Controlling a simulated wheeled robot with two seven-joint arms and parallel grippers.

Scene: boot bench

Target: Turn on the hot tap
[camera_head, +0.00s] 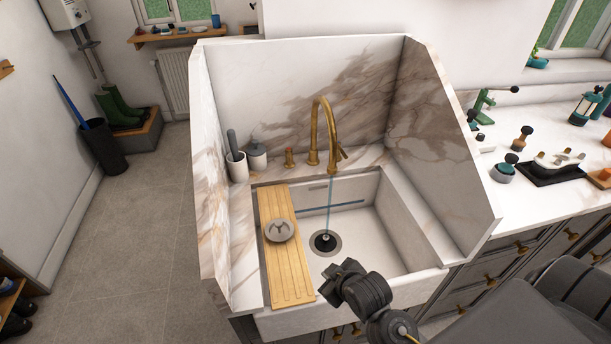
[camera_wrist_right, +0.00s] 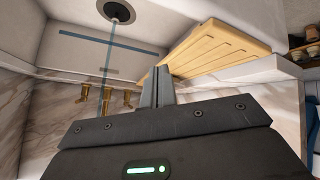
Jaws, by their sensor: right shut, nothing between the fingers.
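A brass tap (camera_head: 325,135) with a tall curved spout stands at the back of the white sink. One brass handle (camera_head: 289,157) is to its left, and a brass lever (camera_head: 341,152) is to its right. No hot or cold mark is legible. A thin blue water stream (camera_head: 330,207) falls from the spout to the dark drain (camera_head: 325,242); the stream (camera_wrist_right: 106,60) and drain (camera_wrist_right: 119,12) also show in the wrist view. My right gripper (camera_head: 338,278) is shut and empty above the sink's front edge, well short of the tap. Its fingers (camera_wrist_right: 156,88) are together. My left gripper is out of view.
A wooden draining board (camera_head: 285,260) with a grey round item (camera_head: 279,230) lies across the sink's left side. Marble panels flank the sink. The right counter (camera_head: 500,150) holds several items.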

